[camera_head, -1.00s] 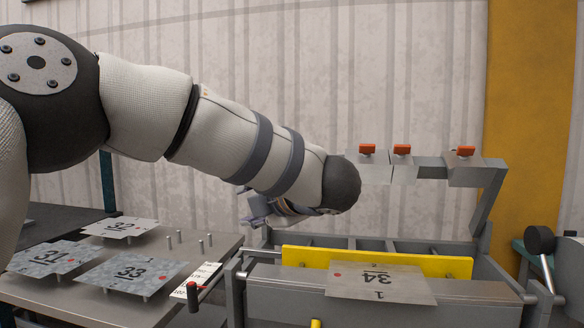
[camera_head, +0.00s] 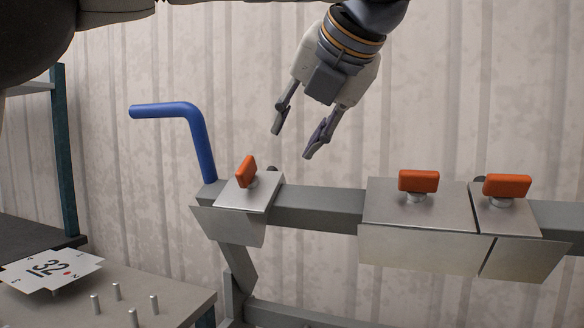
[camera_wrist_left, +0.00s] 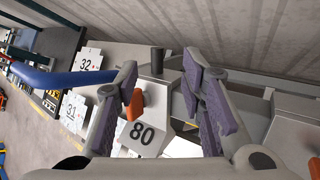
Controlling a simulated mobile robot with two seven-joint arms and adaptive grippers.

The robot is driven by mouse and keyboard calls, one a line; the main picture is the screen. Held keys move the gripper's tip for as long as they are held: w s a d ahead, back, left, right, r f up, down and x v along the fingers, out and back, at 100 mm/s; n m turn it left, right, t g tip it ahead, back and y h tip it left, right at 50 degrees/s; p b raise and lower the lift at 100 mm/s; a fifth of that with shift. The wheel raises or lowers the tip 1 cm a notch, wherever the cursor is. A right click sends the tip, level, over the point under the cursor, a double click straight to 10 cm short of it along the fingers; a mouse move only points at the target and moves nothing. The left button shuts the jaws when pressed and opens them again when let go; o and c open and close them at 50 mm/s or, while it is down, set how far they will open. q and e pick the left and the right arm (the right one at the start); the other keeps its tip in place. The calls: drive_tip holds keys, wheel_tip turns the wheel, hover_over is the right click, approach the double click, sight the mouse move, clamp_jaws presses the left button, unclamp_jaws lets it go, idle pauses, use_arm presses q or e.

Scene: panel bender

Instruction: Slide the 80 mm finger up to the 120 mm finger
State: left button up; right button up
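The 80 mm finger (camera_head: 238,221) is a grey metal block at the left of the clamping beam (camera_head: 318,208). Its "80" label shows in the left wrist view (camera_wrist_left: 147,138). Its orange handle (camera_head: 247,171) is turned at an angle, unlike the other two. A wider finger (camera_head: 405,243) sits to the right across a stretch of bare beam; no label is readable on it, so I cannot confirm it as the 120 mm one. My left gripper (camera_head: 294,143) is open and empty, above and right of the 80 block, apart from it. My right gripper is out of view.
A narrower finger (camera_head: 514,252) with an orange handle (camera_head: 508,186) sits close against the wide one's right side. A blue bent lever (camera_head: 196,140) rises at the beam's left end. A table with plate 32 (camera_head: 50,268) and pegs lies lower left.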

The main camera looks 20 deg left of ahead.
sight(275, 168)
use_arm(q)
drive_tip(key=x, duration=1.1)
drive_tip(key=shift+s+a+f, duration=0.15)
drive_tip(key=shift+s+a, duration=0.1)
drive_tip(key=shift+s, duration=0.1)
clamp_jaws()
drive_tip(key=shift+w, duration=0.1)
